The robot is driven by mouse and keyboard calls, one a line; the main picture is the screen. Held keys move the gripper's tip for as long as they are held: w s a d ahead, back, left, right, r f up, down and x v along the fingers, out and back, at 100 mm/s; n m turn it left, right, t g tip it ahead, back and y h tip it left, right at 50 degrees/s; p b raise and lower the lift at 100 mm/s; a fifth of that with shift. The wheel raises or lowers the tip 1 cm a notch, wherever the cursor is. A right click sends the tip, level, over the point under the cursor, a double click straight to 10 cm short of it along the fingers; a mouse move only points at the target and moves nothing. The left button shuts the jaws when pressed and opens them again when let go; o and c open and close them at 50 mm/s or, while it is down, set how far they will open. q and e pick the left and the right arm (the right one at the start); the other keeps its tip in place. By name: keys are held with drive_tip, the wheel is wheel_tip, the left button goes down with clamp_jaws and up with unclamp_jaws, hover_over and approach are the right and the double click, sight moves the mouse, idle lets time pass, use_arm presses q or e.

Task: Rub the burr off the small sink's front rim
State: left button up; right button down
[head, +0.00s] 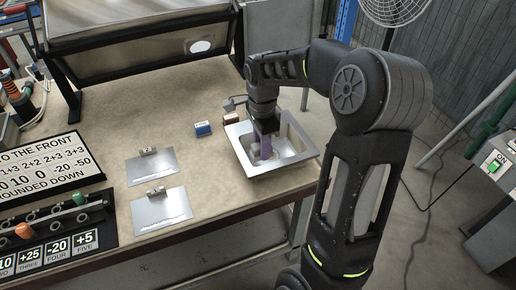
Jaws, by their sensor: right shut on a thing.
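The small sink (289,166) is a square metal basin with a flat rim, near the right end of the workbench. My right gripper (264,136) points down over the basin from above. It is shut on a purple-grey block (265,149), partly hidden between the fingers. The block is over the left part of the basin, behind the front rim; I cannot tell whether it touches the metal. The burr is too small to make out on the rim. My left gripper is not in view.
A blue-and-white block (203,129) and a dark red block (231,119) lie left of the sink. Two metal plates (152,168) (161,211) with small metal pieces lie farther left. A number sign (45,167) and peg board stand at far left. The bench between is clear.

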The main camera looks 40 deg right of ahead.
drive_tip(key=shift+r+p, duration=0.4)
drive_tip(key=shift+r, duration=0.5)
drive_tip(key=w+a+n, duration=0.5)
drive_tip(key=a+n, duration=0.5)
drive_tip(key=a, duration=0.1)
drive_tip(key=w+a+f+n, duration=0.1)
drive_tip(key=w+a+n, duration=0.4)
drive_tip(key=a+n, duration=0.6)
drive_tip(key=shift+f+n, duration=0.3)
